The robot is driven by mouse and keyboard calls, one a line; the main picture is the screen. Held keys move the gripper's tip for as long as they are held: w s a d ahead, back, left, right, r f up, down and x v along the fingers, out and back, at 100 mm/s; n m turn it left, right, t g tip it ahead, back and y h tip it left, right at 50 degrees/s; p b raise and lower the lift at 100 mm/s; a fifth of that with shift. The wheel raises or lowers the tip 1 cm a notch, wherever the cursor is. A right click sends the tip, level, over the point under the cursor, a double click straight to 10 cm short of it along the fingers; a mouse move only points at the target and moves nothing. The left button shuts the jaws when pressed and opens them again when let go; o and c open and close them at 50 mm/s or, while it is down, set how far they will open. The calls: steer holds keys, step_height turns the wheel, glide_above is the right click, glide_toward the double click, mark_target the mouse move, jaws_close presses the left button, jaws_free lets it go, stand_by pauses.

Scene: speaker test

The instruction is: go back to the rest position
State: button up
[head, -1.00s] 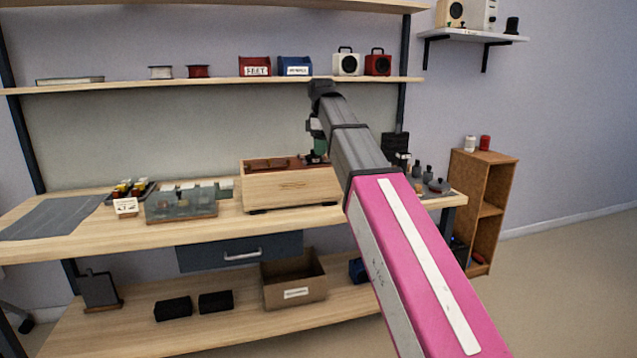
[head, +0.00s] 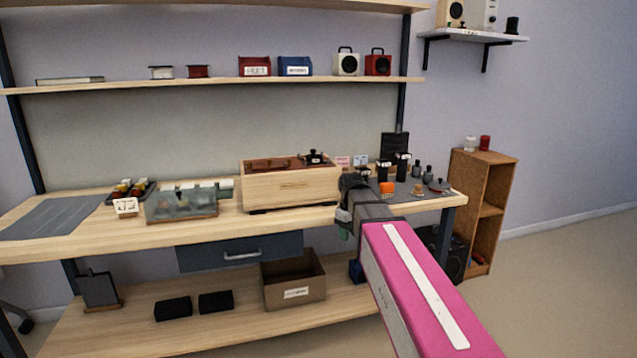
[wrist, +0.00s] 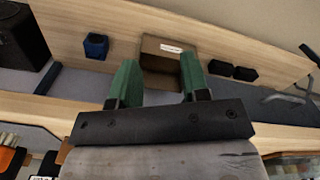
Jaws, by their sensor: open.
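My gripper (wrist: 155,82) is open and empty in the wrist view, its two green fingers spread apart. Beyond the fingers the wrist view shows the lower shelf with a cardboard box (wrist: 160,60). In the head view my arm reaches in from the lower right, and its dark wrist end is at the bench's front edge, just right of the wooden box (head: 290,190). A green part of my gripper (head: 343,230) shows there, pointing down; its fingertips are hard to make out. A black knobbed piece (head: 314,157) sits on top of the wooden box.
The bench (head: 240,222) also bears a clear case (head: 181,204), a grey mat (head: 52,218) and several small dark items at the right. The cardboard box (head: 294,283) stands on the lower shelf. A wooden cabinet (head: 490,185) stands right of the bench. The floor at right is free.

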steer(key=s+d+f+m, duration=0.4)
steer(key=s+f, duration=0.3)
steer(key=f, duration=0.3)
steer(key=s+d+f+m, duration=0.4)
steer(key=s+f, duration=0.4)
steer(key=f, duration=0.3)
steer(key=shift+d+f, duration=0.2)
steer(key=shift+d, duration=0.1)
